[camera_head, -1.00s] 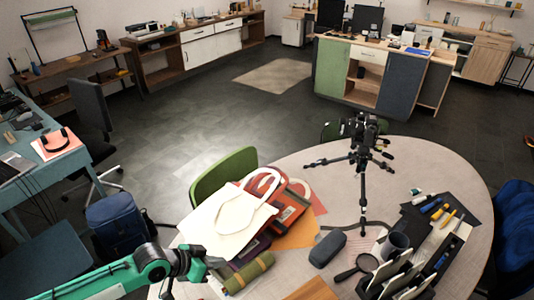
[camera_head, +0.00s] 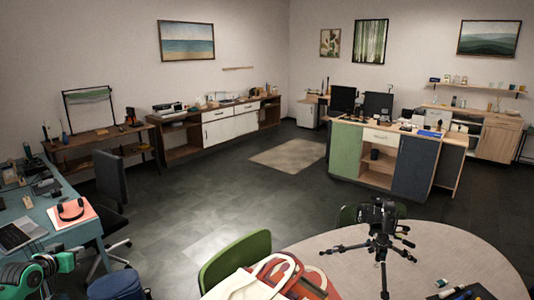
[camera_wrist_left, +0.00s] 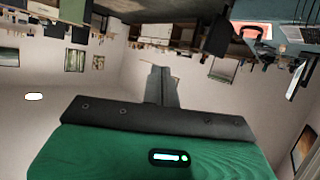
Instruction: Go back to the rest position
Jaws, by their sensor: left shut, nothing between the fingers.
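My left gripper (camera_wrist_left: 161,74) shows in the left wrist view as grey fingers closed together, with nothing between them. In the head view my green and dark left arm (camera_head: 38,274) is folded at the bottom left corner, beside the teal desk (camera_head: 78,234) and away from the round table (camera_head: 450,253). Its fingertips cannot be made out there. My right gripper is in neither view. A black tripod (camera_head: 382,240) stands upright on the round table. A cream tote bag (camera_head: 250,285) lies at that table's near left edge, partly cut off.
A green chair (camera_head: 235,262) stands at the round table's left side. A dark office chair (camera_head: 110,185) is by the teal desk, with a blue bag (camera_head: 117,286) below. Open dark floor (camera_head: 190,210) lies between the desk and the green-sided cabinet (camera_head: 345,153).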

